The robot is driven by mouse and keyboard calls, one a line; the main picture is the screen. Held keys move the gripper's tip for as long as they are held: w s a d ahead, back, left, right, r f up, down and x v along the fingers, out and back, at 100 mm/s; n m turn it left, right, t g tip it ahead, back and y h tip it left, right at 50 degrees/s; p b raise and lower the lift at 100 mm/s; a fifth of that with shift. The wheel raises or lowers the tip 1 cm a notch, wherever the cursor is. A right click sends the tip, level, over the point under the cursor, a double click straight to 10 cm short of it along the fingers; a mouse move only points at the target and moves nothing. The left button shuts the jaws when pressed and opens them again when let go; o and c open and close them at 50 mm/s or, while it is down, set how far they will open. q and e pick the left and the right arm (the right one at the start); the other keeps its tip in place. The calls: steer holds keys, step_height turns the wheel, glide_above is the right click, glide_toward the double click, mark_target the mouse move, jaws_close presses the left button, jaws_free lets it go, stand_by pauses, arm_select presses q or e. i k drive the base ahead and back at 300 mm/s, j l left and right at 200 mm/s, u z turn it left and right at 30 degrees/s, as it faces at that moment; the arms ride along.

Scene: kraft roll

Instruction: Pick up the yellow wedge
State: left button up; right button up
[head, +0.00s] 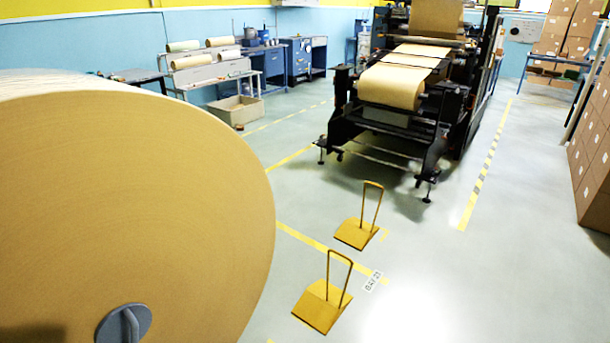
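Two yellow wedges with tall loop handles rest on the floor in the head view. The nearer yellow wedge (321,308) lies at the lower middle, just right of the large kraft roll. The farther yellow wedge (355,234) stands a little behind it and to the right, in front of the black machine. Both handles point up and nothing touches them. Neither of my grippers shows in the view.
The huge kraft roll (150,200) with a grey core plug (123,325) fills the left side. A black machine (400,115) stands beyond the wedges. Cardboard boxes (592,150) are stacked at right. A floor label (373,281) lies beside the nearer wedge. The floor at right is clear.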

mark_target(322, 304)
steer(key=i+l+u, duration=0.2)
steer(key=i+l, duration=0.65)
steer(key=l, duration=0.15)
